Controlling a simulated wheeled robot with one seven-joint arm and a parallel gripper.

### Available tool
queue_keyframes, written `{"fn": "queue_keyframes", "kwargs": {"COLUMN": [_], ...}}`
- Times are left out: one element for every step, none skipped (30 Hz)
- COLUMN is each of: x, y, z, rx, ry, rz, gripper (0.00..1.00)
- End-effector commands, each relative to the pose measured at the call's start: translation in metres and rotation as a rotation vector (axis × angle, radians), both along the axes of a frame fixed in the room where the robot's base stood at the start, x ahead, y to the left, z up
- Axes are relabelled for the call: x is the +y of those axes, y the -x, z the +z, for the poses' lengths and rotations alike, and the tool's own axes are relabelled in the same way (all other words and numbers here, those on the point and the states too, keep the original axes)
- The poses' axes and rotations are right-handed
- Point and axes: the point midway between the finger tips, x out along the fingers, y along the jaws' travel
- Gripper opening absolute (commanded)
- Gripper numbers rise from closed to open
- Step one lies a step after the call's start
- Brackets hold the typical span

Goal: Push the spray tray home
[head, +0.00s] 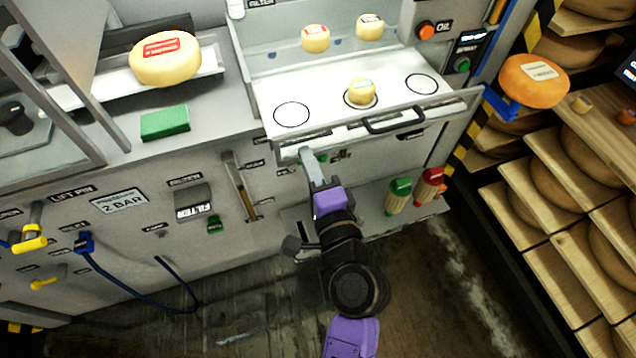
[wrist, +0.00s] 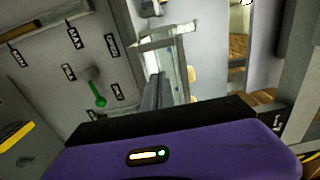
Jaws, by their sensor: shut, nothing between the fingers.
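The spray tray (head: 325,97) is a white tray with black ring marks and a black handle (head: 393,120) on its front edge, at top centre in the head view. A small yellow cheese (head: 361,92) sits on its middle ring; the left and right rings are bare. The tray's front edge juts out over the machine's lower front. My gripper (head: 306,156) is shut and empty, its tips at or just below the tray's front edge, left of the handle. I cannot tell whether they touch it. In the wrist view my shut fingers (wrist: 153,92) point at a pale edge.
Two small cheeses (head: 316,39) stand behind the tray. A large orange cheese (head: 534,81) sits on a blue bracket at right. Below are a shelf with green (head: 399,195) and red (head: 429,190) bottles. Cheese racks (head: 560,200) stand at right. The floor in front is clear.

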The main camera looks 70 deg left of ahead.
Motion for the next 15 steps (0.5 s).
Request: {"fn": "queue_keyframes", "kwargs": {"x": [0.015, 0.023, 0.034, 0.043, 0.05, 0.061, 0.068, 0.076, 0.085, 0.092, 0.098, 0.106, 0.112, 0.118, 0.124], "y": [-0.001, -0.002, -0.003, -0.003, -0.003, -0.005, -0.005, -0.006, -0.006, -0.007, -0.007, -0.008, -0.008, -0.009, -0.009], "z": [-0.001, -0.001, -0.001, -0.001, -0.002, -0.001, -0.002, -0.002, -0.002, -0.002, -0.002, -0.002, -0.003, -0.002, -0.002], "rx": [-0.002, -0.003, -0.004, -0.003, -0.003, -0.003, -0.004, -0.003, -0.002, -0.003, -0.003, -0.003, -0.003, -0.003, -0.001], "ry": [-0.002, -0.002, -0.002, -0.002, -0.001, -0.002, -0.001, -0.001, -0.002, -0.001, -0.001, -0.002, 0.0, -0.001, -0.001], "rz": [0.003, 0.003, 0.003, 0.003, 0.004, 0.002, 0.003, 0.003, 0.003, 0.003, 0.002, 0.001, 0.002, 0.002, 0.002], "gripper": [0.0, 0.0, 0.0, 0.0, 0.0, 0.0, 0.0, 0.0, 0.0, 0.0, 0.0, 0.0, 0.0, 0.0, 0.0]}}
